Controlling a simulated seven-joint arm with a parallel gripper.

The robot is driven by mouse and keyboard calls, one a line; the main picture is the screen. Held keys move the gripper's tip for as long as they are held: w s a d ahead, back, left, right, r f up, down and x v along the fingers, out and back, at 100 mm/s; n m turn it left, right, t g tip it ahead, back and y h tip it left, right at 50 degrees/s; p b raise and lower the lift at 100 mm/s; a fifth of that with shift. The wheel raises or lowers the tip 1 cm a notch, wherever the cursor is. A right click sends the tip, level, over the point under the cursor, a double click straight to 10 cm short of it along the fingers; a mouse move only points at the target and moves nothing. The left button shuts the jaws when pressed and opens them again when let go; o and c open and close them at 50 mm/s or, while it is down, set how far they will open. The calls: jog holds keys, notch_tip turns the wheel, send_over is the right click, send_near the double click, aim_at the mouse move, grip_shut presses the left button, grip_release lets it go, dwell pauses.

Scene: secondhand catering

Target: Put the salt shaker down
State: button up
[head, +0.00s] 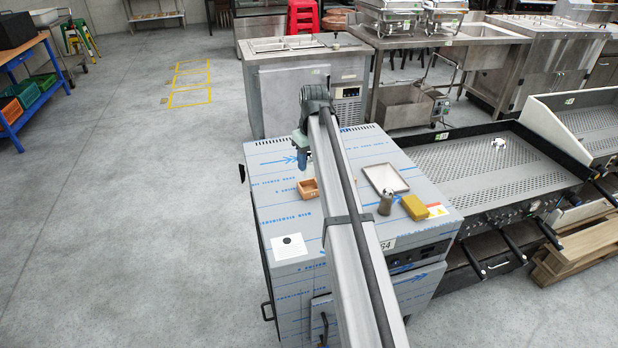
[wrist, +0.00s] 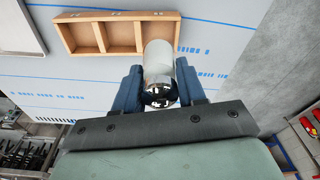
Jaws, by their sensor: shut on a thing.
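The salt shaker (wrist: 158,70) is a pale cylinder with a shiny metal cap, seen between the two blue fingers of my gripper (wrist: 158,84) in the wrist view. My gripper is shut on it. In the wrist view the shaker overlaps the right end of a wooden compartment box (wrist: 84,37); I cannot tell whether they touch. In the head view my gripper (head: 302,158) hangs above the film-covered cabinet top, behind the wooden box (head: 308,188). The shaker cannot be made out clearly there.
The cabinet top (head: 275,210) also bears a pale tray (head: 384,177), a small grey-brown object (head: 385,204), a yellow sponge-like block (head: 414,207) and a white sheet with a dark dot (head: 290,247). Bare blue-printed film lies around the box. A griddle (head: 490,165) stands to the right.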

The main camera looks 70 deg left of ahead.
aim_at(309, 175)
jog(key=shift+f, duration=2.85)
jog(key=shift+f, duration=0.15)
jog(key=o, duration=1.1)
jog(key=r, duration=0.4)
jog(key=d+r, duration=0.1)
jog(key=r, duration=0.7)
jog(key=shift+w+d+r, duration=0.1)
jog(key=shift+w+d, duration=0.1)
jog(key=shift+w, duration=0.05)
